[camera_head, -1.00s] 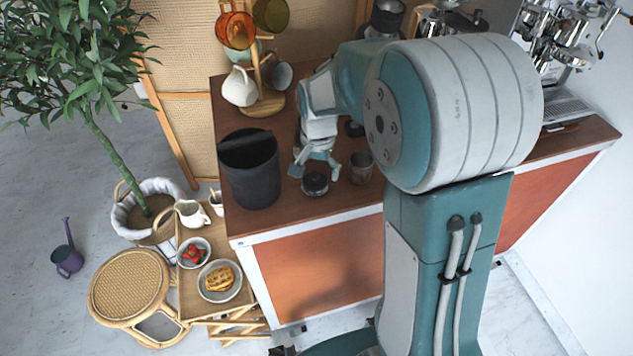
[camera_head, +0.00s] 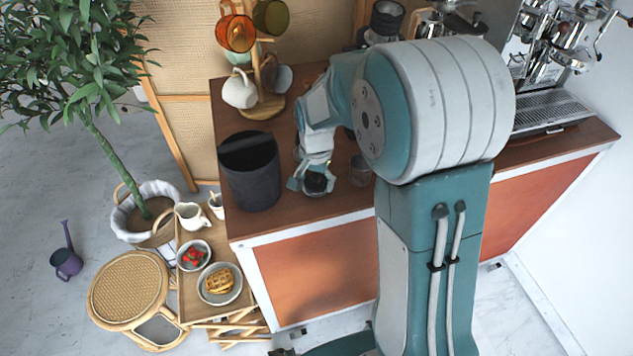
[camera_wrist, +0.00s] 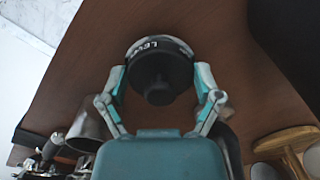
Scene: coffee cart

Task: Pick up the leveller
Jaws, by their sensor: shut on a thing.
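The leveller (camera_head: 316,184) is a small, round, black thing near the front edge of the brown counter (camera_head: 345,204). My gripper (camera_head: 312,184) is around it in the head view, and its fingers partly hide it. In the wrist view the leveller (camera_wrist: 160,68) shows a dark round body with a central knob and white lettering on its rim. The two teal fingers of my gripper (camera_wrist: 161,78) are shut on its left and right sides. I cannot tell whether the leveller rests on the counter or is slightly raised.
A black bin (camera_head: 252,178) stands close on the left. A metal cup (camera_head: 360,170) stands close on the right. A wooden mug tree (camera_head: 264,104) is behind. The espresso machine (camera_head: 555,75) is at the far right. Bare counter lies in front.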

